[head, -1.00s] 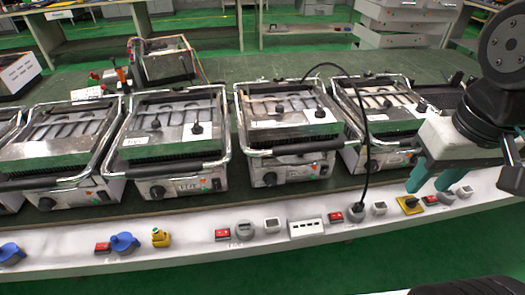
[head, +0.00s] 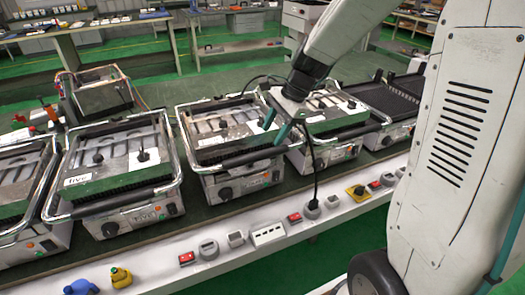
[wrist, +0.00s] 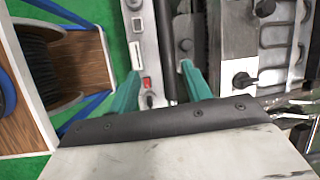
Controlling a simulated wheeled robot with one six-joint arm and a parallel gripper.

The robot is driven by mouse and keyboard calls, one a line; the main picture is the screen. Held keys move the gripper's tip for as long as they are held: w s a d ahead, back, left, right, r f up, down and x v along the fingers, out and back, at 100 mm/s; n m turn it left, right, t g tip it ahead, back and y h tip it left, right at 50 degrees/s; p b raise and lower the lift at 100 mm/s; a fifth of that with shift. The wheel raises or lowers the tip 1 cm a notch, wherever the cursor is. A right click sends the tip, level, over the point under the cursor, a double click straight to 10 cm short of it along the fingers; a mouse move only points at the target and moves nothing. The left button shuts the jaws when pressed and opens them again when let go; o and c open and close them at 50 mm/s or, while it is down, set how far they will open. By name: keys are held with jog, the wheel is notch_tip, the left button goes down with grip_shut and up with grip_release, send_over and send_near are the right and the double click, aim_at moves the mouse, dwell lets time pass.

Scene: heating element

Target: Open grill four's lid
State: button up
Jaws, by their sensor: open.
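Grill four (head: 222,128) is the middle grill on the bench, just right of the one labelled "five". Its ribbed metal lid is down. Its black handle bar (head: 238,159) runs across the front on chrome side arms. My gripper (head: 276,126) is open, pointing down at the right front end of that bar. In the wrist view, the teal fingers of my gripper (wrist: 160,72) stand apart, and a dark bar (wrist: 165,40), seemingly the handle, lies between them. I cannot tell whether either finger touches it.
Grill five (head: 115,160) stands to the left. Another closed grill (head: 325,112) stands close on the right, near my arm. A black cable (head: 313,165) hangs to a socket on the white front rail (head: 245,262). A wooden cable spool (wrist: 78,70) shows in the wrist view.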

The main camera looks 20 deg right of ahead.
aim_at(262, 152)
jog(key=shift+w+d+f+m, duration=0.2)
jog(key=shift+w+f+m, duration=0.3)
jog(key=shift+w+f, duration=0.2)
jog(key=x, duration=0.7)
jog(key=shift+a+f, duration=0.15)
jog(key=shift+f, duration=0.1)
